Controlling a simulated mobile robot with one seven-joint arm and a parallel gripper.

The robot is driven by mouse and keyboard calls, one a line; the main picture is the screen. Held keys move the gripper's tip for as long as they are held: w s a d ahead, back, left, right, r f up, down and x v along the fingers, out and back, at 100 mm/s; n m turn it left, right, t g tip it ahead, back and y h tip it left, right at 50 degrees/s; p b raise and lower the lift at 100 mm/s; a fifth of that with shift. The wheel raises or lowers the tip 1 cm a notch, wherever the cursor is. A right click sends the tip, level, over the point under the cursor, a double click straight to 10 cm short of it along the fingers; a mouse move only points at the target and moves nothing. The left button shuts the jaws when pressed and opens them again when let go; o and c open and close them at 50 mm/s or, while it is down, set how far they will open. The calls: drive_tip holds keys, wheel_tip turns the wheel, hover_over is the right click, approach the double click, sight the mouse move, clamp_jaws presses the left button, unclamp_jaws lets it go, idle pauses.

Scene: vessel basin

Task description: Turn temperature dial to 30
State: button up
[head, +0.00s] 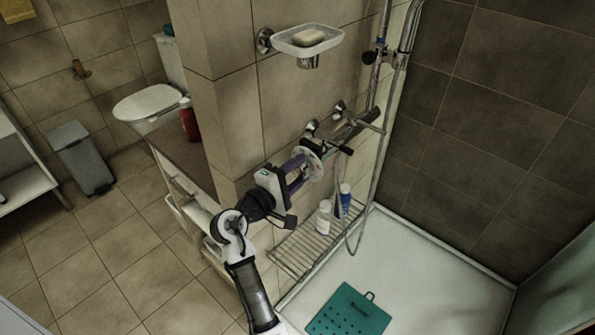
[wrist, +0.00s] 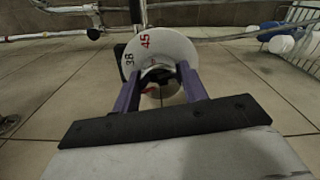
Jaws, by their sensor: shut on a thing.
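The temperature dial (head: 314,152) is a round white disc on the left end of the shower mixer bar on the wall. In the wrist view the dial (wrist: 177,48) shows a black 38 at its left and a red 45 near its top. Other markings, including 30, cannot be made out. My gripper (head: 302,162) reaches the dial from the left. Its purple fingers in the wrist view (wrist: 160,82) stand on either side of the dial's hub and are shut on it. A red mark shows on the hub between the fingers.
A wire shelf (head: 283,254) with bottles (head: 324,217) sits below the mixer. A soap dish (head: 308,40) is on the wall above. The riser pipe and hose (head: 379,170) run at right. A green mat (head: 348,312) lies on the shower floor.

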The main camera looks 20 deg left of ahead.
drive_tip(key=o, duration=1)
drive_tip(key=b+v, duration=0.4)
drive_tip(key=v, duration=1)
